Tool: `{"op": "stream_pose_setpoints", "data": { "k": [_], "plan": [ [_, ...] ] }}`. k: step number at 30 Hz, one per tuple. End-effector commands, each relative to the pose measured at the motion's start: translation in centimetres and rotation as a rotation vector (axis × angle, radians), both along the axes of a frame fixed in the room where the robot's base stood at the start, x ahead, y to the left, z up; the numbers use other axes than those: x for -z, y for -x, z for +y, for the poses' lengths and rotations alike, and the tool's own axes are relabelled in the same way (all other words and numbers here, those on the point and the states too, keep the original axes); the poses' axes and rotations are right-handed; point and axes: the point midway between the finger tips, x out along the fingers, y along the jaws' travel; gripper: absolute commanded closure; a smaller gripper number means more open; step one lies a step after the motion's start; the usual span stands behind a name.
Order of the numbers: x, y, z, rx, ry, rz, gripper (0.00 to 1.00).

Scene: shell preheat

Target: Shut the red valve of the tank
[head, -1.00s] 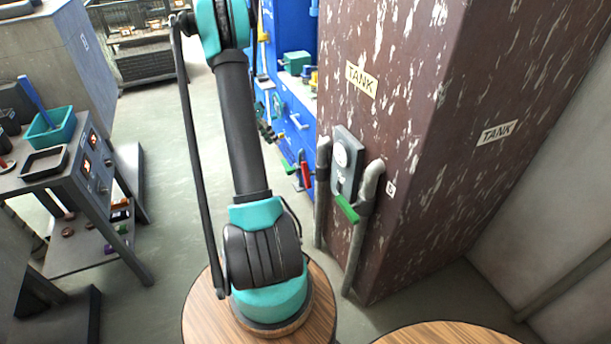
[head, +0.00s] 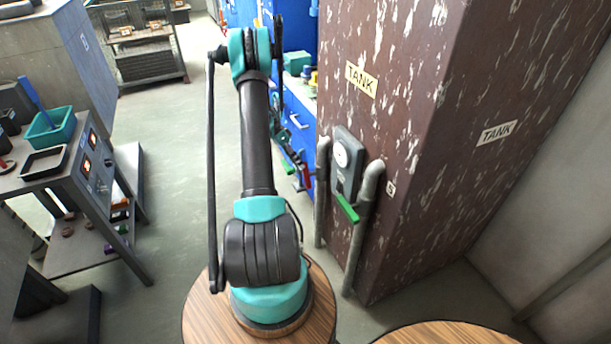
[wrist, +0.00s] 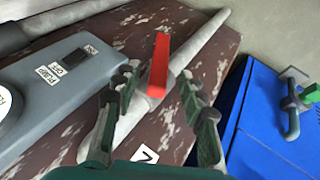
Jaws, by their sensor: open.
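The red valve (wrist: 160,62) shows in the wrist view as a straight red handle on a grey pipe (wrist: 205,42), at an angle to the pipe's line. My gripper (wrist: 157,88) is open, with a finger on each side of the handle's lower part; I cannot tell whether they touch it. The head view shows the red valve (head: 308,176) small, at the left edge of the brown tank (head: 420,130), with my gripper close by and partly hard to make out.
A grey panel with a gauge (head: 347,160) is on the tank, with a green handle (head: 347,208) by the right pipe. The wrist view shows a PUMP OFF label (wrist: 52,72) on a grey panel.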

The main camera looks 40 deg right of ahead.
Motion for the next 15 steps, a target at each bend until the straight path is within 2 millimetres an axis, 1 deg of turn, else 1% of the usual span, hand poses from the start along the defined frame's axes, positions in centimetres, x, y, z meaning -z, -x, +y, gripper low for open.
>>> {"op": "stream_pose_setpoints", "data": {
  "k": [1, 3, 6, 10, 15],
  "plan": [
    [0.8, 0.6, -0.3, 0.002, 0.000, 0.000, 0.59],
    [1.9, 1.3, -0.5, 0.001, 0.001, 0.000, 0.59],
    [3.3, 2.2, -0.9, 0.001, 0.001, 0.000, 0.59],
    [4.5, 3.1, -1.3, 0.000, 0.001, 0.000, 0.59],
    [5.4, 3.6, -1.5, -0.001, 0.000, 0.000, 0.59]
  ]
}}
